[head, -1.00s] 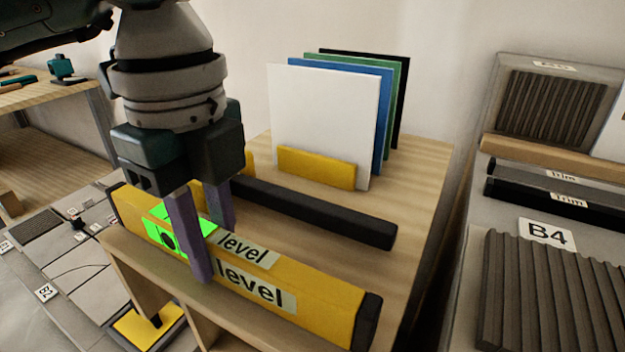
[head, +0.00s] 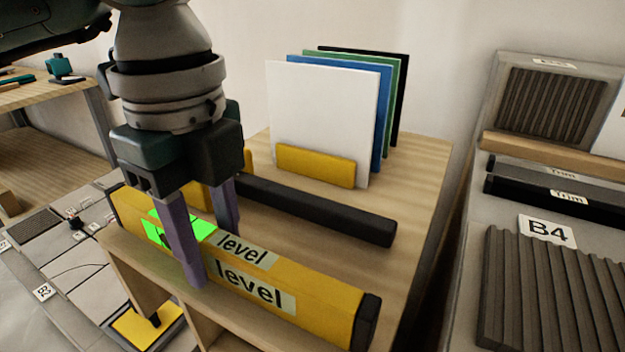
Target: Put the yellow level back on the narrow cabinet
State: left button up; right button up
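The yellow level (head: 320,307) has black end caps, "level" labels and a bright green window. It lies along the front edge of the narrow cabinet's wooden top (head: 425,165), and its underside is mostly hidden. My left gripper (head: 212,260) points down over the level's left half. One purple finger is in front of the level and the other behind it, with the fingers spread a little wider than the level. The front finger covers part of the green window. My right gripper is not in view.
A dark bar (head: 315,212) lies behind the level on the cabinet top. Behind it a yellow holder (head: 315,166) carries upright white, blue, green and black sheets. A grey rack with ribbed tiles (head: 550,290) and trims stands at right, across a gap.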

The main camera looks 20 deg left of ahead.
pick_arm(q)
jog(key=shift+o, duration=1.3)
